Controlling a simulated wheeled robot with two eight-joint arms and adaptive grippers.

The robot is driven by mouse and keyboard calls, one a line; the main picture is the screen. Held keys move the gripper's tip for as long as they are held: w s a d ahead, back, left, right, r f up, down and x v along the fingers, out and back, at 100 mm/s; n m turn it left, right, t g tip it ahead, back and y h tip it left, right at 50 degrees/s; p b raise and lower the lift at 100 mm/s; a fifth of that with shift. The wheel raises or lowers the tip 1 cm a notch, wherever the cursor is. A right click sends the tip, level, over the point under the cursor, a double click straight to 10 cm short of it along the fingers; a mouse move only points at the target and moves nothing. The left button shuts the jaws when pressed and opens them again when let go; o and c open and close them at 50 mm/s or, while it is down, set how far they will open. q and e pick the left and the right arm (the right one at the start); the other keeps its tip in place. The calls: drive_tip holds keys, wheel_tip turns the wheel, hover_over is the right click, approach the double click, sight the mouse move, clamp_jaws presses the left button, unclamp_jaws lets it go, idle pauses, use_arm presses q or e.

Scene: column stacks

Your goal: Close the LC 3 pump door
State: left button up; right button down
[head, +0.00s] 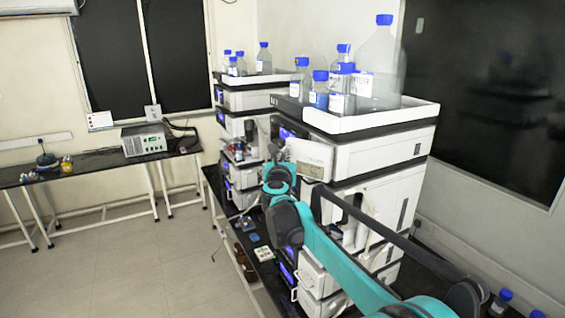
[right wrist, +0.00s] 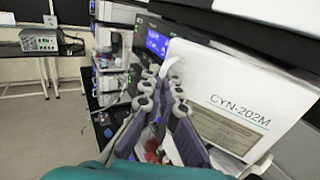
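The open pump door is a white panel marked CYN-202M (right wrist: 232,98), large at the right of the right wrist view. In the head view it appears to be the pale panel (head: 311,156) standing out from the front stack. Its left edge has a white curved lip. In the head view the right gripper (head: 273,150) is small and partly hidden by my teal arm. My left gripper is not in view.
The front stack (head: 375,160) carries a tray of blue-capped bottles (head: 378,70). A second stack (head: 250,98) stands behind it, also topped with bottles. A grey device (head: 144,140) sits on the far bench. The floor (head: 140,250) at left is clear.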

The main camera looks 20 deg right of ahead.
sight(292, 149)
drive_tip(key=w+d+m+g+h, duration=0.2)
drive_tip(key=h, duration=0.1)
drive_tip(key=w+d+m+g+h+p, duration=0.1)
drive_tip(key=w+d+m+h, duration=0.1)
drive_tip(key=h, duration=0.1)
drive_tip(key=shift+w+m+g, duration=0.15)
drive_tip(key=shift+m+g, duration=0.15)
drive_tip(key=shift+g, duration=0.1)
drive_tip(key=shift+w+d, duration=0.35)
drive_tip(key=shift+d, duration=0.45)
drive_tip(key=shift+r, duration=0.1)
drive_tip(key=c, duration=2)
unclamp_jaws()
drive_tip(key=v, duration=1.2)
drive_tip(key=shift+f, duration=0.2)
